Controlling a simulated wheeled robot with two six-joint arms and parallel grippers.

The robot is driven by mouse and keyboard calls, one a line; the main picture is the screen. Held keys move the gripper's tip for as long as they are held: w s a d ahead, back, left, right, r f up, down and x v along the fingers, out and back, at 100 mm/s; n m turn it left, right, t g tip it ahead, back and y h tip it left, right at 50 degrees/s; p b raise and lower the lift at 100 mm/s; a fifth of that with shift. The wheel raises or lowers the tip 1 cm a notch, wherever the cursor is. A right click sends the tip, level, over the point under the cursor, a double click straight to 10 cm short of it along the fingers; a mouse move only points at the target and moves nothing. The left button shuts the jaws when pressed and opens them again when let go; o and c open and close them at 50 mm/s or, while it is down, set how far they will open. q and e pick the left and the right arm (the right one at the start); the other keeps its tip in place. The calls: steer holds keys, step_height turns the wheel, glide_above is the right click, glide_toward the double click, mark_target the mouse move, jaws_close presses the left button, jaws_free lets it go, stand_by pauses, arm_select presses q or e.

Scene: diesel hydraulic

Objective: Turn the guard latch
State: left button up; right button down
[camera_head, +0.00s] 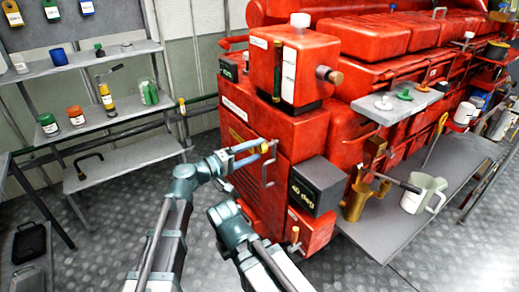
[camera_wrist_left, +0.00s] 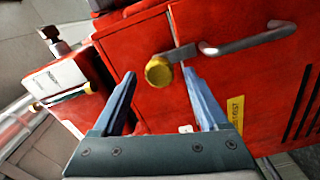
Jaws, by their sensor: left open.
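A yellow round knob, which looks like the guard latch, sits on the red guard panel (camera_wrist_left: 150,35) in the left wrist view (camera_wrist_left: 158,71). A grey bent bar handle (camera_wrist_left: 250,41) is beside it on the panel. My left gripper (camera_wrist_left: 159,74) is open, with one blue finger on either side of the knob. I cannot tell whether either finger touches it. In the head view my left gripper (camera_head: 260,151) reaches the front of the red machine, and the handle (camera_head: 268,168) hangs beside its fingertips. My right gripper does not show.
A dark box marked 40 deg (camera_head: 317,187) juts out right of the panel. A grey bench (camera_head: 400,225) at right holds a pitcher (camera_head: 422,194) and a brass cup (camera_head: 357,202). Shelves (camera_head: 112,113) with jars stand at left. The floor between is clear.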

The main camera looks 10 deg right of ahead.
arm_select(q)
steer(key=v, duration=1.1)
steer(key=shift+a, duration=0.2)
steer(key=s+a+f+m+g+y, duration=0.1)
steer(key=s+a+f+g+y, duration=0.2)
steer(key=f, duration=0.5)
steer(key=s+a+f+m+g+y, duration=0.1)
steer(key=s+a+f+y, duration=0.3)
steer(key=f+y, duration=0.3)
steer(key=s+a+f+g+y, duration=0.1)
steer(key=s+a+f+y, duration=0.25)
steer(key=a, duration=0.45)
steer(key=s+a+f+y, duration=0.3)
steer(key=a+y, duration=0.1)
steer(key=a, duration=0.4)
steer(key=s+d+r+m+p, duration=0.1)
steer(key=s+d+r+p, duration=0.2)
steer(key=d+r+p, duration=0.2)
steer(key=s+d+r+m+g+p, duration=0.1)
steer(key=s+d+r+m+p, duration=0.1)
steer(key=d+r+p, duration=0.4)
steer(key=shift+s+d+r+y+p, duration=0.25)
steer(key=shift+s+d+y+p, duration=0.1)
steer(key=shift+p, duration=0.05)
